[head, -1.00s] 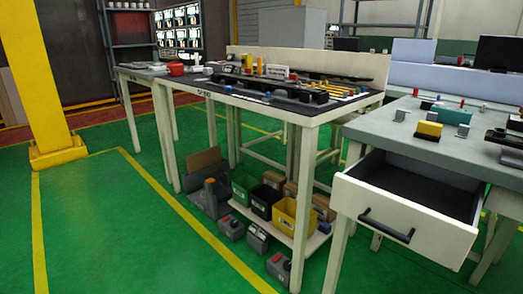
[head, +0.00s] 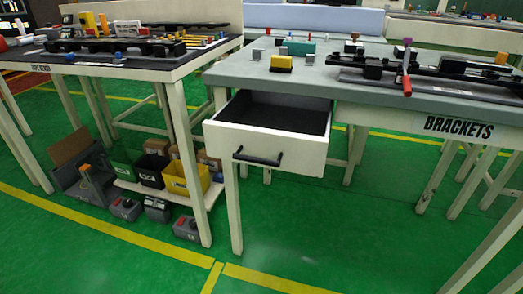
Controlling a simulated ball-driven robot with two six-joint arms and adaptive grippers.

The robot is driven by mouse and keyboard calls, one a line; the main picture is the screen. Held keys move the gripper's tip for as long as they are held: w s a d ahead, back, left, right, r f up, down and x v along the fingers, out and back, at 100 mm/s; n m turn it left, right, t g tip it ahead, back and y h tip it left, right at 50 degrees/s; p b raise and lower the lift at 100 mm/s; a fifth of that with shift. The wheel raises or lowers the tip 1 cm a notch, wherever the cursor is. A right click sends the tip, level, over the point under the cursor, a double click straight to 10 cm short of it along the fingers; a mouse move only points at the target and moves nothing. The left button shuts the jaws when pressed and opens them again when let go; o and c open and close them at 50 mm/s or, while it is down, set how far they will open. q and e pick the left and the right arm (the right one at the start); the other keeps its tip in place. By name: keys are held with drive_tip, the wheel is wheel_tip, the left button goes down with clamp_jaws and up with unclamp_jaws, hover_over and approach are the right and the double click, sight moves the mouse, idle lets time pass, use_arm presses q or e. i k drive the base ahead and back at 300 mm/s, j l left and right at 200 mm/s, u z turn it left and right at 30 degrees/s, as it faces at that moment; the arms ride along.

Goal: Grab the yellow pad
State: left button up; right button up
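A small yellow block (head: 281,63), which looks like the yellow pad, sits on the grey top of the right workbench (head: 235,76). It lies near the bench's front left edge, above the open drawer. A teal block (head: 298,47) is just behind it. Small grey blocks stand beside it on both sides. Neither of my grippers shows in the head view.
An open, empty-looking drawer (head: 262,149) juts out from the right bench. A dark-topped bench (head: 150,72) stands at the left, with a yellow bin (head: 178,180) and other bins on its low shelf. Green floor in front is clear.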

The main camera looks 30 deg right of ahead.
sight(279, 64)
drive_tip(key=i+j+z, duration=0.3)
drive_tip(key=i+j, duration=0.2)
drive_tip(key=i+j+z, duration=0.25)
drive_tip(key=i+j, duration=0.3)
drive_tip(key=j, duration=0.1)
